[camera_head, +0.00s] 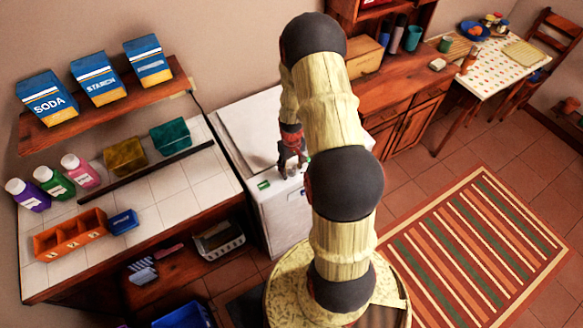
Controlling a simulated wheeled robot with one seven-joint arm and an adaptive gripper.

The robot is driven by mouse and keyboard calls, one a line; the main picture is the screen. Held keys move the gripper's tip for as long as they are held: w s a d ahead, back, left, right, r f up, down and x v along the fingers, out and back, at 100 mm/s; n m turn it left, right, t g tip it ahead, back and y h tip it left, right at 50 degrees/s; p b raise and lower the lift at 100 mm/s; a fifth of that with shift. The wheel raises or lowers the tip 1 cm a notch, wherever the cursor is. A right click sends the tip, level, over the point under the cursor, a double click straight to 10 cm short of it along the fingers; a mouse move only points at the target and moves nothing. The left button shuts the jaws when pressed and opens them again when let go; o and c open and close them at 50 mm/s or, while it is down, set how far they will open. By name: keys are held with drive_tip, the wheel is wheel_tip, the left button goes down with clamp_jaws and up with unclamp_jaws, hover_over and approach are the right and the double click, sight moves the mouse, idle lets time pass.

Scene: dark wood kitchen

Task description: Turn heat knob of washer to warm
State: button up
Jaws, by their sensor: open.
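The washer (235,118) is the white box-shaped appliance in the middle, between the tiled counter and the wooden cabinet. A small green patch (264,185) shows on its front top edge at the left. My gripper (291,172) is open and points down over the washer's front edge, just right of the green patch. I cannot tell whether it touches the washer. The heat knob cannot be made out; my arm hides much of the washer's right side and front.
A tiled counter (190,187) stands left, with bottles, an orange divided tray (70,236) and a blue box (123,221). Boxes stand on a wall shelf (60,127). A wooden cabinet (400,97) stands right of the washer. A striped rug (478,245) lies on open floor at right.

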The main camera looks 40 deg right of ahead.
drive_tip(key=c, duration=1.2)
